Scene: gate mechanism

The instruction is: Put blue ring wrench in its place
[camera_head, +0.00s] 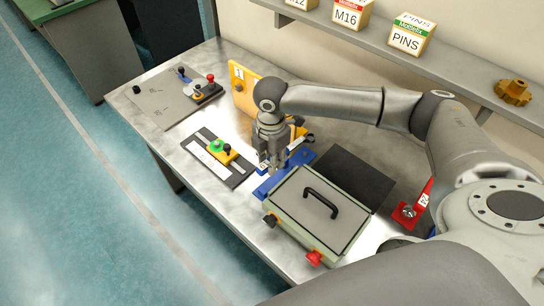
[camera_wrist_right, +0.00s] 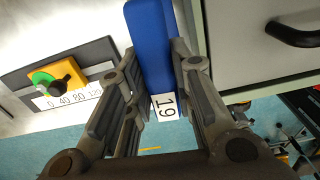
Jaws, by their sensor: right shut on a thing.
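The blue wrench (camera_wrist_right: 153,45) is a long blue bar with a white "19" label in the right wrist view. My right gripper (camera_wrist_right: 152,95) is shut on it, with a finger on each side. In the head view, blue parts (camera_head: 265,187) show under my right gripper (camera_head: 272,165), between the slider plate and the grey-lidded box. My gripper hides part of them, and I cannot tell whether the wrench touches the table. The ring end and the wrench's place cannot be made out. My left gripper is not in view.
The grey-lidded box (camera_head: 314,207) with a black handle stands close on the right. The slider plate (camera_head: 202,160) with green and black knobs lies left. A yellow panel (camera_head: 240,92) stands behind. A red labelled tool (camera_head: 407,214) is at the right. A shelf (camera_head: 455,72) overhangs the back.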

